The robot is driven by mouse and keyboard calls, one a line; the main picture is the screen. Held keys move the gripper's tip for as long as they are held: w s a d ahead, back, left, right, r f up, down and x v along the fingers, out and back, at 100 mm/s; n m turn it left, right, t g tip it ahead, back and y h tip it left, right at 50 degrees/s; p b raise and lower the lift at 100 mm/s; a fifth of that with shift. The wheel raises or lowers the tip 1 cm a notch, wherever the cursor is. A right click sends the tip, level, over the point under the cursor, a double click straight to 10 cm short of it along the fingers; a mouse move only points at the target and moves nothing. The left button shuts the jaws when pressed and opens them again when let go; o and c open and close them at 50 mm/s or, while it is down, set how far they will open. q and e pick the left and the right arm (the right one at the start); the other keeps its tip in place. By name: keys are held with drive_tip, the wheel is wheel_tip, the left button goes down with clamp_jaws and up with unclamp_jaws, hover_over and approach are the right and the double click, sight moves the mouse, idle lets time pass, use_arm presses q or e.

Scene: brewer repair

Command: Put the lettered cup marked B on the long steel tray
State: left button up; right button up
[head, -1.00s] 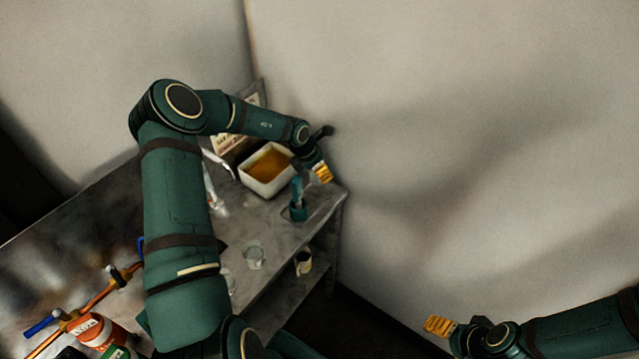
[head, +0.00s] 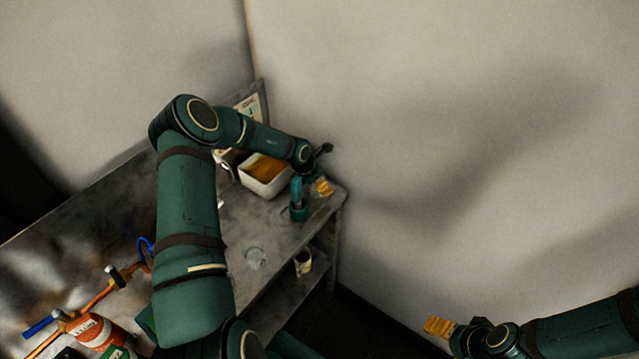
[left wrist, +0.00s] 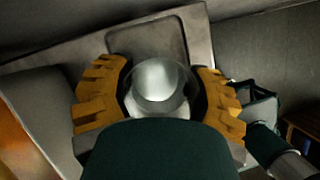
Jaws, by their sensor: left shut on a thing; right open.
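My left gripper (head: 323,187) is over the far right corner of the metal table (head: 225,230). In the left wrist view its yellow fingers (left wrist: 160,92) are shut on a pale, see-through cup (left wrist: 158,80). No letter on the cup can be read. Behind the cup lies a grey metal surface with a dark, rimmed rectangular area (left wrist: 148,36); I cannot tell if this is the long steel tray. My right gripper (head: 440,327) is open and empty, off the table at lower right.
A white bin with amber contents (head: 264,175) and a teal holder with an upright teal piece (head: 298,203) stand close to my left gripper. A small pale container (head: 303,262) sits on the lower shelf. Orange-and-blue pipework (head: 85,307) and a red can (head: 92,331) lie at lower left.

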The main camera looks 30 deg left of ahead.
use_arm(q)
drive_tip(key=o, duration=1.3)
drive_tip(key=p+v, duration=0.1)
drive_tip(key=v, duration=1.1)
drive_tip(key=shift+r, duration=0.15)
